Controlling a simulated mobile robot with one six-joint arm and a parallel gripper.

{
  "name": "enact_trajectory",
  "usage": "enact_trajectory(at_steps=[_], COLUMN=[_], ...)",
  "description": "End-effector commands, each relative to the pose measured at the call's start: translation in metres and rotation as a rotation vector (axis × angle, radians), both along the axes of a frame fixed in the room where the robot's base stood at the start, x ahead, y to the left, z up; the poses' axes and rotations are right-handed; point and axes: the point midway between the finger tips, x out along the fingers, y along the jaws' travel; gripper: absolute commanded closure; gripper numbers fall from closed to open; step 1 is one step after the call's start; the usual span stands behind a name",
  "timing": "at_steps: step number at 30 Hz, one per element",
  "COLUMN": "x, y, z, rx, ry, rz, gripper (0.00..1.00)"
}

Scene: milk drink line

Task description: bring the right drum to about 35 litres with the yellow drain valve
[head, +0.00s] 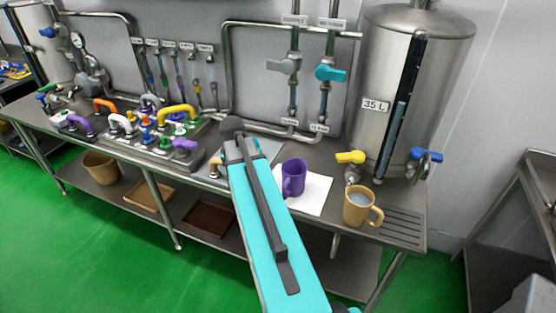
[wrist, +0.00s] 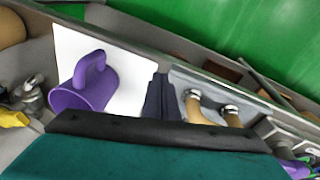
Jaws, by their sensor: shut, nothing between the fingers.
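The right drum (head: 385,70) is a tall steel tank with a "35 L" tag (head: 375,105) on its front. A dark upright sight tube (head: 401,105) runs down beside the tag; I cannot read its level surely. The yellow drain valve (head: 350,157) sits low at the drum's left front; its yellow handle also shows in the wrist view (wrist: 12,118). A tan mug (head: 357,209) with pale liquid stands below and slightly right of it. My gripper (wrist: 158,95) is shut and empty, well left of the valve; my arm hides it in the head view.
A purple mug (head: 293,178) stands on a white sheet (head: 314,195) between my arm and the valve. A blue valve (head: 425,155) is at the drum's right. Coloured-handle manifolds (head: 150,125) crowd the bench's left. Pipes with grey and cyan valves (head: 331,73) rise behind.

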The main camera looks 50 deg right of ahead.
Motion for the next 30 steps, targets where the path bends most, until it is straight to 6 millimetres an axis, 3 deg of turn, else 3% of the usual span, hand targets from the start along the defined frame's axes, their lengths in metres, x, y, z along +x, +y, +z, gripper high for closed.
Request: enact_trajectory(at_steps=[1, 7, 14, 21, 30], x=[0.006, 0.023, 0.022, -0.005, -0.063], y=[0.022, 0.098, 0.188, 0.263, 0.311], z=[-0.014, -0.060, -0.119, -0.188, -0.275], rx=[0.012, 0.054, 0.108, 0.165, 0.237], ry=[0.007, 0.028, 0.059, 0.115, 0.213], rz=[0.060, 0.287, 0.544, 0.759, 0.899], gripper=[1.00, 1.00, 1.00, 1.00, 1.00])
